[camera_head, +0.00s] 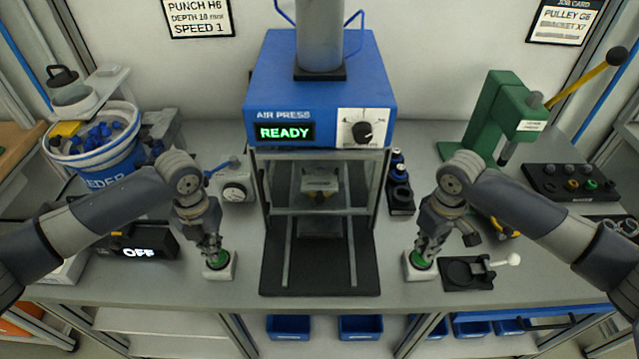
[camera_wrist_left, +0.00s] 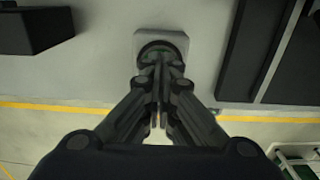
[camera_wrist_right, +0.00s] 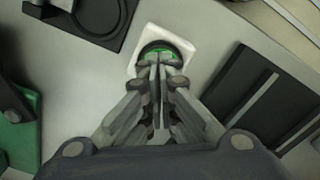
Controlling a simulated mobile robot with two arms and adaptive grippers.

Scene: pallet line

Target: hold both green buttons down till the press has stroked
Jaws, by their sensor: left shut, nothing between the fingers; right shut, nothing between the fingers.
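The blue air press (camera_head: 318,85) stands at the middle back of the bench, and its display (camera_head: 285,132) reads READY. The left green button (camera_head: 217,262) sits in a white housing (camera_head: 219,275) left of the press. My left gripper (camera_head: 213,252) is shut, pointing down over that button, with its fingertips at it in the left wrist view (camera_wrist_left: 160,75). The right green button (camera_head: 421,262) sits in a white housing (camera_head: 419,273) right of the press. My right gripper (camera_head: 422,253) is shut with its fingertips at that button. I cannot tell how far either button is pressed down.
A blue bucket (camera_head: 100,160) of parts and a black box (camera_head: 138,246) reading OFF stand at left. A green arbor press (camera_head: 500,120), a black fixture (camera_head: 470,273) with a white-knobbed handle and a black tray (camera_head: 570,185) stand at right. The black press base (camera_head: 318,270) lies between my arms.

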